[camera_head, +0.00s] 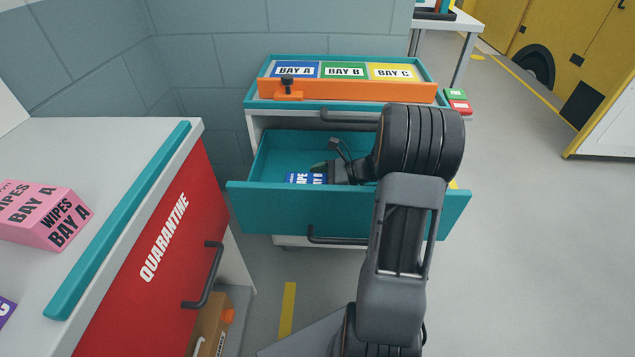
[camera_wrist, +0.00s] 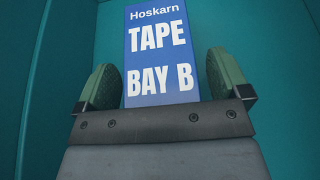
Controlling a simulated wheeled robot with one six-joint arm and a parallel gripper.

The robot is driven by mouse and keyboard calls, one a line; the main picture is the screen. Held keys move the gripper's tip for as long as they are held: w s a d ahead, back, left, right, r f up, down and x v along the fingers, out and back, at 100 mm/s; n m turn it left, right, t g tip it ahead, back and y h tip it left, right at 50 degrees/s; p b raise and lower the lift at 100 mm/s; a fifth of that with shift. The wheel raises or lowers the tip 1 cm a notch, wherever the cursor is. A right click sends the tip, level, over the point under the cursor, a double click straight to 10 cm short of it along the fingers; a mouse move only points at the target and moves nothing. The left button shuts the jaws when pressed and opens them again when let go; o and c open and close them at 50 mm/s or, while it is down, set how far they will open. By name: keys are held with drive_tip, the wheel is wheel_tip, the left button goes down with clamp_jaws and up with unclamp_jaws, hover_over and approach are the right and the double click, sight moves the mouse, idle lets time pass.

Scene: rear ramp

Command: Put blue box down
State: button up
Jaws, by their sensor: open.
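The blue box (camera_wrist: 160,52), labelled "Hoskarn TAPE BAY B", lies inside the open teal drawer (camera_head: 340,208). In the head view only a small part of the blue box (camera_head: 297,178) shows; the rest is hidden by my gripper and the drawer front. My gripper (camera_head: 322,170) reaches down into the drawer at the box. In the wrist view the green pads of my gripper (camera_wrist: 160,83) are apart, one on each side of the box's near end, with a gap visible on both sides.
Above the drawer is a top tray with BAY A, BAY B and BAY C labels (camera_head: 345,71) and an orange front bar. A red quarantine cabinet (camera_head: 160,260) stands at the left with a pink wipes box (camera_head: 45,215) on top. Open floor (camera_head: 540,230) lies to the right.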

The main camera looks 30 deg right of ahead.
drive_tip(key=shift+r, duration=0.1)
drive_tip(key=shift+s+d+r, duration=0.1)
drive_tip(key=shift+d+r, duration=0.05)
drive_tip(key=shift+r, duration=0.05)
drive_tip(key=p+v, duration=0.3)
drive_tip(key=v, duration=0.8)
drive_tip(key=shift+s+d+p, duration=0.25)
drive_tip(key=shift+p, duration=0.1)
